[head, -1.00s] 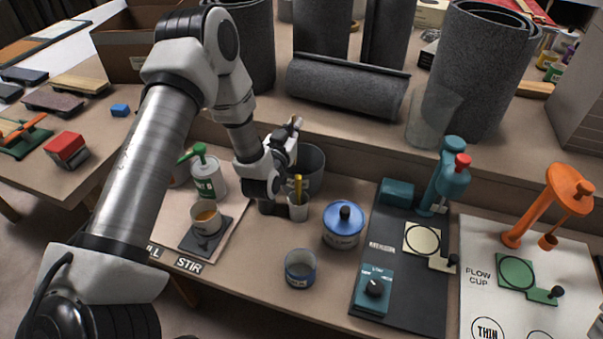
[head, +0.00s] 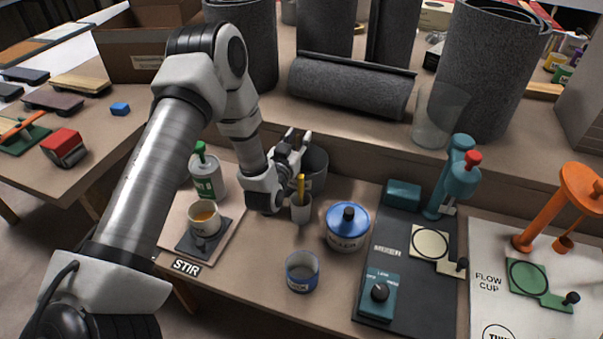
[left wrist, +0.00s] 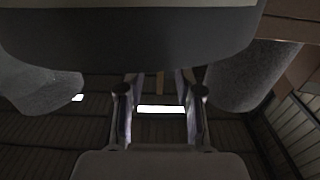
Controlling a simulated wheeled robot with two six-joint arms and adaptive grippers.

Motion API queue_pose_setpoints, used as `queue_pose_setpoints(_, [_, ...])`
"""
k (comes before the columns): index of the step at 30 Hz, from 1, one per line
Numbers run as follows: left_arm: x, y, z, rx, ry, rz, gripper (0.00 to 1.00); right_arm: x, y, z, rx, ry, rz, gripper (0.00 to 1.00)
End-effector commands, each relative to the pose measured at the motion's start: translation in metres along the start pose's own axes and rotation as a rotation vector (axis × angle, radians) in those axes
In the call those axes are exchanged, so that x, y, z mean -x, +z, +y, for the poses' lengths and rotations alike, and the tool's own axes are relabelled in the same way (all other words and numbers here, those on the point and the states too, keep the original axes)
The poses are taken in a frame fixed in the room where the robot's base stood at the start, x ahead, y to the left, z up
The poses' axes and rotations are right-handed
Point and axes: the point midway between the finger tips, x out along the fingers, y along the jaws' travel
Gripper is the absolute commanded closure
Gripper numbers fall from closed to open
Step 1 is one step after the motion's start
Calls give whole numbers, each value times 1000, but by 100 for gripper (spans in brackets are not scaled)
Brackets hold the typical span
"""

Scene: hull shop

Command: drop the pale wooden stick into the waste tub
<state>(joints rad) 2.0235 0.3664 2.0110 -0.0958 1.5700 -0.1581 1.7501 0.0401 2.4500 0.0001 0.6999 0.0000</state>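My left gripper (head: 294,141) is at the near left rim of the dark grey tub (head: 317,170), its two fingers spread and pointing up and away. In the left wrist view, the fingers (left wrist: 160,108) stand apart with no object clearly held between them. The grey tub looks like the waste tub; its inside is mostly hidden by the gripper and its wall. I cannot make out the pale wooden stick in any view. A yellow stick (head: 301,184) stands in a small light cup (head: 301,209) in front of the tub. My right gripper is out of view.
A cup of amber liquid (head: 205,218) stands on a dark pad at left, with a green-topped can (head: 206,178) behind. A blue-lidded jar (head: 347,227), a blue-banded cup (head: 301,271) and the mixer board (head: 410,290) lie to the right.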

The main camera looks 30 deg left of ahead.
Motion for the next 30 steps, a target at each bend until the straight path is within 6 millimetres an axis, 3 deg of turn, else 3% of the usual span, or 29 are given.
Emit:
queue_pose_setpoints(5, [24,1,0,1,-1,-5,65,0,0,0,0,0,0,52])
queue_pose_setpoints(12, [86,2,0,1,0,-6,65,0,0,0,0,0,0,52])
queue_pose_setpoints(16, [109,2,0,1,0,-5,65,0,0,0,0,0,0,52])
queue_pose_setpoints(21, [119,0,0,0,0,0,65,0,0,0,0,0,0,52])
queue_pose_setpoints(30, [119,0,0,0,0,0,65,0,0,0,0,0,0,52])
